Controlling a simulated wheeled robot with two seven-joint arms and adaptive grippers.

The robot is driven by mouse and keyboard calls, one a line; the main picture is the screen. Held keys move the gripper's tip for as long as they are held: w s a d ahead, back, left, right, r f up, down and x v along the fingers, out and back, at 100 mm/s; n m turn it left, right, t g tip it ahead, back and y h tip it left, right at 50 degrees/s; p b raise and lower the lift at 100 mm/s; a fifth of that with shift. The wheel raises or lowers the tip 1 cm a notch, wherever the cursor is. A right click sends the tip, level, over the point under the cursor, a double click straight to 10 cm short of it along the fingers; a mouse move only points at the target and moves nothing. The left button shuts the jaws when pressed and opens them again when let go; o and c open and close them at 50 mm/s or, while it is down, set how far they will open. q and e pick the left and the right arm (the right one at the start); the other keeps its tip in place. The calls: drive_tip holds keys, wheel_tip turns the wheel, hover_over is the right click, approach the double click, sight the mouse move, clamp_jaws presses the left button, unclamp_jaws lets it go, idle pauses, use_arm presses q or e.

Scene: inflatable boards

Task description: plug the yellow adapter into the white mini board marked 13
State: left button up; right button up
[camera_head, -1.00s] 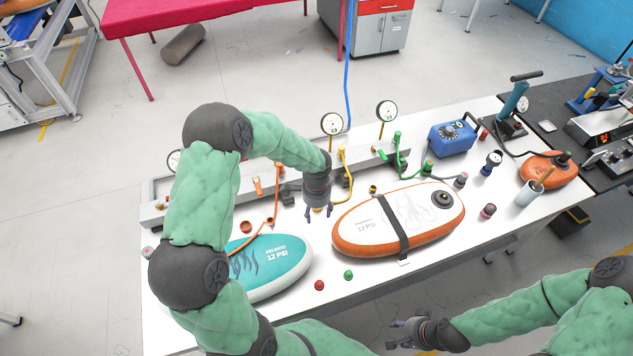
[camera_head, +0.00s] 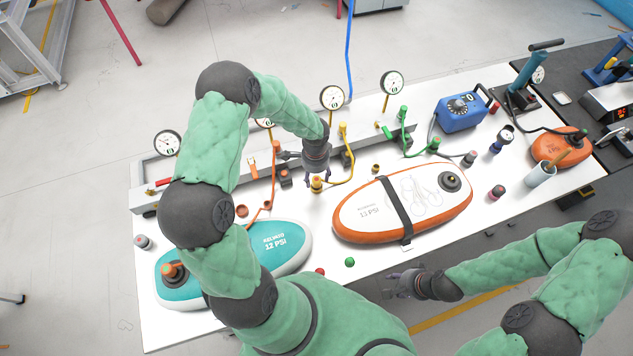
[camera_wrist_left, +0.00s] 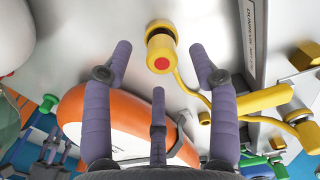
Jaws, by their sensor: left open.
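The yellow adapter (camera_head: 317,184) stands on the white table, on the end of a yellow hose. In the left wrist view the adapter (camera_wrist_left: 161,50) shows a red centre and lies between and beyond the spread fingers. My left gripper (camera_head: 317,177) is open, pointing down right at the adapter; I cannot tell if a finger touches it. The white board with an orange rim (camera_head: 350,217) reads 13 PSI and lies to the right, a dark strap across it. Its dark round valve (camera_head: 450,181) is at the right end. My right gripper (camera_head: 397,284) hangs by the front edge, its jaws unclear.
A teal board (camera_head: 290,243) marked 12 PSI lies at left, an orange adapter (camera_head: 173,270) at its valve. Red and green caps (camera_head: 350,262) lie in front. Gauges (camera_head: 332,97) and a rail with hoses stand behind. A blue pump box (camera_head: 461,112) is at back right.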

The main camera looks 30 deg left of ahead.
sight(316, 179)
use_arm(q)
wheel_tip(316, 179, down, 5)
drive_tip(key=shift+w+d+r, duration=0.1)
drive_tip(key=shift+w+r, duration=0.05)
clamp_jaws()
